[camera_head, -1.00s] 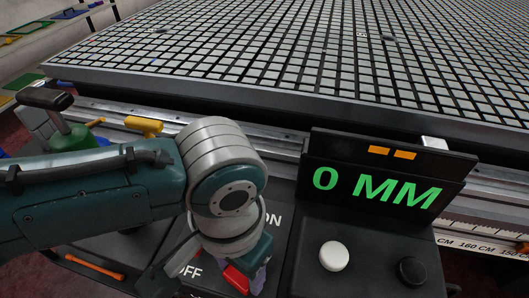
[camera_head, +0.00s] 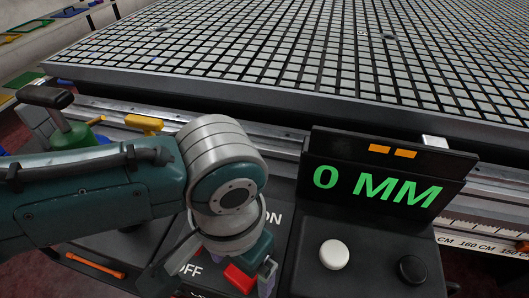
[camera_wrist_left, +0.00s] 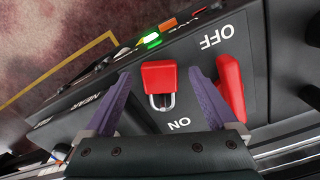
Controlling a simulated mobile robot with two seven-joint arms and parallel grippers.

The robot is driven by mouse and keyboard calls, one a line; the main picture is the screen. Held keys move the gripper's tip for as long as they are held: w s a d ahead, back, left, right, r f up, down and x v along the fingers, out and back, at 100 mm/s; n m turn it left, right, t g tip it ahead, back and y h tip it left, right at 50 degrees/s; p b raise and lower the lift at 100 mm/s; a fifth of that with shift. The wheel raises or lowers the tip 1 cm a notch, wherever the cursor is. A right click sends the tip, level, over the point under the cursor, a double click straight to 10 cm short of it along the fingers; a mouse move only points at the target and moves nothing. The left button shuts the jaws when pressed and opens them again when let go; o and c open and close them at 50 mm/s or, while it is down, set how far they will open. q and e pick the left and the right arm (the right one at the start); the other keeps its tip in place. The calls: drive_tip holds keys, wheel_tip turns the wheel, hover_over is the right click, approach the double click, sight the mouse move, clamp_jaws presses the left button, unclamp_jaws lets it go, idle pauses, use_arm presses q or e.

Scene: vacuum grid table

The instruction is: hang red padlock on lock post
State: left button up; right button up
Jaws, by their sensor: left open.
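The red padlock (camera_wrist_left: 159,75) with its silver shackle is at the middle of the left wrist view, over the dark ON/OFF panel. My left gripper (camera_wrist_left: 160,86) is open, with one purple finger on each side of the padlock. Gaps show between the fingers and the padlock, so it is not gripped. I cannot tell whether the shackle is around a post; no lock post shows clearly. In the head view a red part (camera_head: 240,278) shows beside my left gripper; I cannot tell whether it is the padlock. My right gripper is not in view.
A red lever (camera_wrist_left: 232,87) stands just outside the right finger in the left wrist view. A green light (camera_wrist_left: 152,39) is above the padlock. In the head view, a 0 MM display (camera_head: 378,180), a white knob (camera_head: 334,254) and a black knob (camera_head: 412,269) are to the right. The grid table (camera_head: 300,60) is behind.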

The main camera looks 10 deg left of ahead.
use_arm(q)
wheel_tip(320, 180, up, 10)
drive_tip(key=p, duration=0.4)
drive_tip(key=shift+d, duration=0.1)
drive_tip(key=s+d+r+h+p, duration=0.2)
drive_tip(key=s+d+r+p, duration=0.1)
drive_tip(key=r+p, duration=0.25)
drive_tip(key=s+a+r+n+t+y+p, duration=0.1)
drive_tip(key=s+a+r+t+p, duration=0.1)
drive_tip(key=s+a+r+p, duration=0.35)
drive_tip(key=s+a+r+n+t+y+p, duration=0.1)
drive_tip(key=s+a+r+n+t+p, duration=0.15)
drive_tip(key=a+r, duration=0.6)
wheel_tip(320, 180, up, 36)
drive_tip(key=w+p, duration=0.1)
drive_tip(key=p, duration=3.6)
drive_tip(key=shift+d+r+m+g, duration=0.15)
drive_tip(key=shift+r+m+g, duration=0.05)
drive_tip(key=shift+m+g, duration=0.25)
